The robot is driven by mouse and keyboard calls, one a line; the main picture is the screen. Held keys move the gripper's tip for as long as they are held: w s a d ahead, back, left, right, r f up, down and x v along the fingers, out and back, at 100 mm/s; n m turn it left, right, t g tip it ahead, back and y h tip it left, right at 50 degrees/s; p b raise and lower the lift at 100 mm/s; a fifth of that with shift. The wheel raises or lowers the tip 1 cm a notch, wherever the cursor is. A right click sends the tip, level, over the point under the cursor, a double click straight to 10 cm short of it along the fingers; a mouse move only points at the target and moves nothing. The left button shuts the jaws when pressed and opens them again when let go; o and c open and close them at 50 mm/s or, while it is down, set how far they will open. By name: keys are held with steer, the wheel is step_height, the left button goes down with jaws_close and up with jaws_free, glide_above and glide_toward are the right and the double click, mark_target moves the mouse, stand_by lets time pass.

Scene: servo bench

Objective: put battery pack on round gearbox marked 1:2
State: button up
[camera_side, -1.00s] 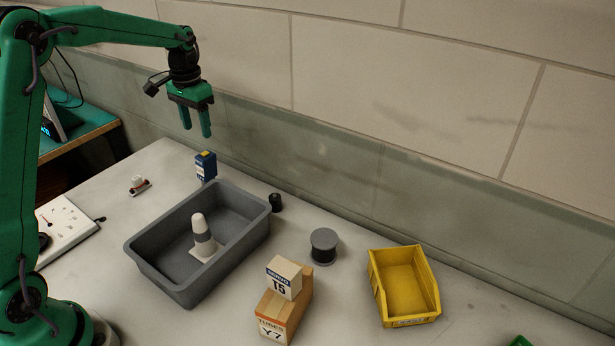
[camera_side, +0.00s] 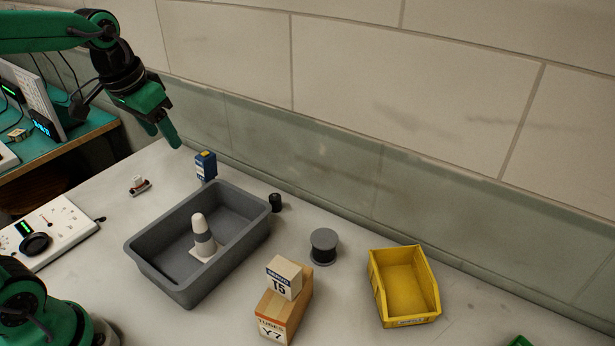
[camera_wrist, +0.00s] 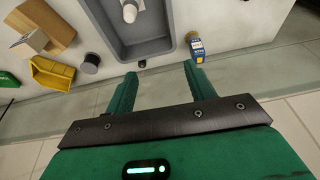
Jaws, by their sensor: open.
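No marking 1:2 is readable in either view, so I cannot tell for sure which thing is the round gearbox. A small blue block with a yellow top (camera_side: 206,167), perhaps the battery pack, stands upright behind the grey tray; it also shows in the wrist view (camera_wrist: 196,47). A short black cylinder (camera_side: 276,203) stands by the tray's back right corner. A dark grey spool-like cylinder (camera_side: 323,246) stands farther right, also in the wrist view (camera_wrist: 91,63). My gripper (camera_side: 160,137) is open, empty and tilted, above and left of the blue block. Its fingers also show in the wrist view (camera_wrist: 160,75).
A T5 box (camera_side: 285,277) sits on a Y7 carton (camera_side: 287,311). A yellow bin (camera_side: 405,290) stands right. The wall runs behind.

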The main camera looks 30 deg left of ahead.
steer(key=s+d+f+t, duration=0.1)
steer(key=s+d, duration=0.1)
steer(key=s, duration=0.3)
steer(key=s+d+f+t, duration=0.1)
steer(key=s, duration=0.4)
steer(key=shift+s+d+f, duration=0.2)
steer(key=shift+d+f, duration=0.1)
steer(key=shift+d, duration=0.05)
